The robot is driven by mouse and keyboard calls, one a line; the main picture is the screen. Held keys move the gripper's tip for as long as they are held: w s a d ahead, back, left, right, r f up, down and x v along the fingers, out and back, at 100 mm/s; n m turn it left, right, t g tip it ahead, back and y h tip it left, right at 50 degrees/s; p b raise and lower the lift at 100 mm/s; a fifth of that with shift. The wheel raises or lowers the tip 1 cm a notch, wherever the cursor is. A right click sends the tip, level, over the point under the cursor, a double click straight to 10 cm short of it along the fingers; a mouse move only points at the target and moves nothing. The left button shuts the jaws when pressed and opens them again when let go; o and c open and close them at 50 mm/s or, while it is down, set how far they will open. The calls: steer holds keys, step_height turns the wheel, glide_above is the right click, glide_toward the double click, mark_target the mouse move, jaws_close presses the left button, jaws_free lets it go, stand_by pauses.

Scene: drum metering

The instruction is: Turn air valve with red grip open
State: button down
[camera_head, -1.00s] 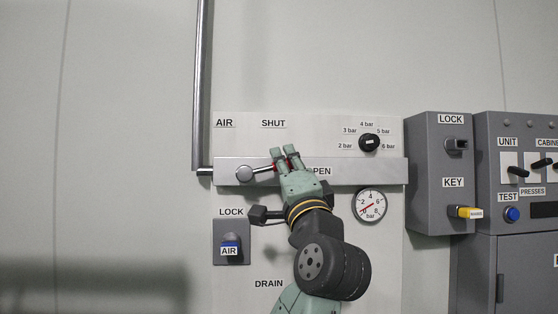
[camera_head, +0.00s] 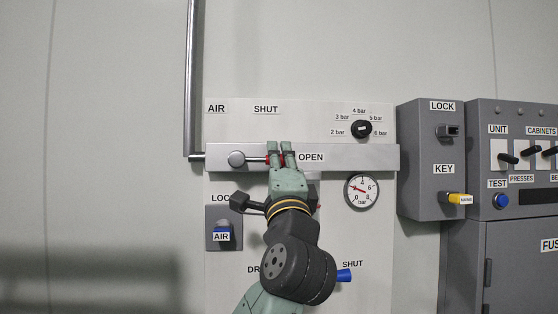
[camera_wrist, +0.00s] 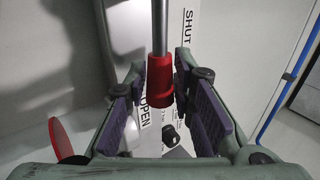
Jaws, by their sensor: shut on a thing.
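The air valve's round hub (camera_head: 237,159) sits on the grey bar at the left, and its thin metal lever (camera_head: 256,160) points right, almost level, toward the OPEN label (camera_head: 311,157). The red grip (camera_wrist: 160,82) at the lever's end lies between my fingers in the wrist view. In the head view my fingers mostly hide it, with only bits of red showing. My gripper (camera_head: 279,148) is shut on the red grip; it also shows in the wrist view (camera_wrist: 163,100).
A pressure gauge (camera_head: 361,191) and a black selector knob (camera_head: 361,129) are to the right of my gripper. A blue drain handle (camera_head: 344,275) is beside my arm. Grey control boxes (camera_head: 428,160) stand further right.

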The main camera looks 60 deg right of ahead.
steer(key=c, duration=1.3)
jaws_free()
steer(key=shift+c, duration=0.2)
steer(key=shift+s+f, duration=0.1)
steer(key=v, duration=1.2)
